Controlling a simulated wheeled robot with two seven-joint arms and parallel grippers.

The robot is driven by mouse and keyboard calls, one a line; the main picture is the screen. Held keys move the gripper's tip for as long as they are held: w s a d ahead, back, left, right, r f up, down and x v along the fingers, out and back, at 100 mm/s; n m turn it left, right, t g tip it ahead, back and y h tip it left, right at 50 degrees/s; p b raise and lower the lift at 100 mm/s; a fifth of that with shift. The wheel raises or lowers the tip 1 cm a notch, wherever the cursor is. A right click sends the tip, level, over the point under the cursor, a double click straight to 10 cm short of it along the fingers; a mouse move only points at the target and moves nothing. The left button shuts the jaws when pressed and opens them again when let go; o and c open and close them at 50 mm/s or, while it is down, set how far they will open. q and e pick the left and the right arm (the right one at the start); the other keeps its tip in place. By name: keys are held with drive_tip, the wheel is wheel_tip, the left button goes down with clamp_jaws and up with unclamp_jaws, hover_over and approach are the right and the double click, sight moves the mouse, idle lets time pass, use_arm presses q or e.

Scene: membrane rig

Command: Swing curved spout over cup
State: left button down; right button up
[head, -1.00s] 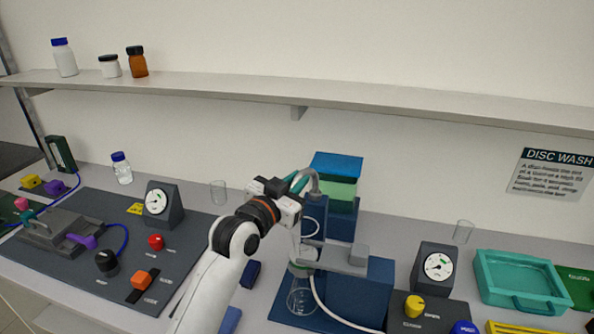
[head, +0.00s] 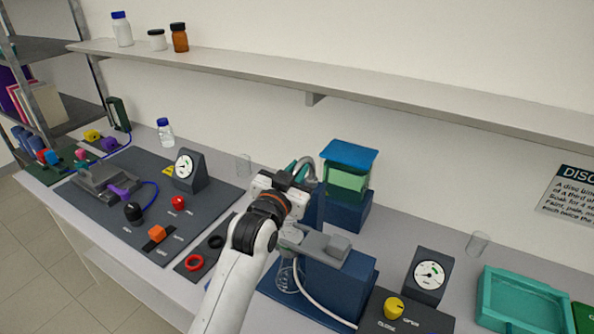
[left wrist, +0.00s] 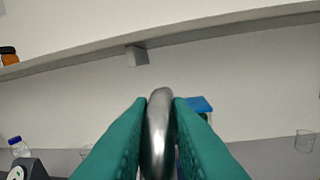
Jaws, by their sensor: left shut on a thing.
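My left gripper (head: 300,172) has teal fingers and is shut on the curved metal spout (head: 309,162). In the left wrist view, the spout (left wrist: 158,125) runs between the two teal finger pads (left wrist: 158,145). The spout arches above a dark blue stand beside the green block. A clear glass cup (head: 244,165) stands on the bench left of the gripper, and another clear cup (head: 478,244) stands to the right; I cannot tell which the task means. The spout's outlet end is hidden by the gripper. My right gripper is not in view.
A flask (head: 287,278) stands below my arm beside the blue block (head: 338,290), with a pale tube near it. A gauge (head: 430,275) and a teal tray (head: 526,305) are at right. A long shelf (head: 300,85) runs above the bench.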

use_arm(q)
drive_tip(key=shift+r, duration=0.3)
drive_tip(key=c, duration=1.4)
unclamp_jaws()
drive_tip(key=shift+f, duration=0.1)
drive_tip(key=shift+o, duration=0.2)
drive_tip(key=shift+f, duration=0.1)
drive_tip(key=shift+s, duration=0.1)
drive_tip(key=b+v, duration=0.3)
drive_tip(key=v, duration=0.9)
drive_tip(key=shift+b, duration=0.35)
drive_tip(key=shift+f, duration=0.1)
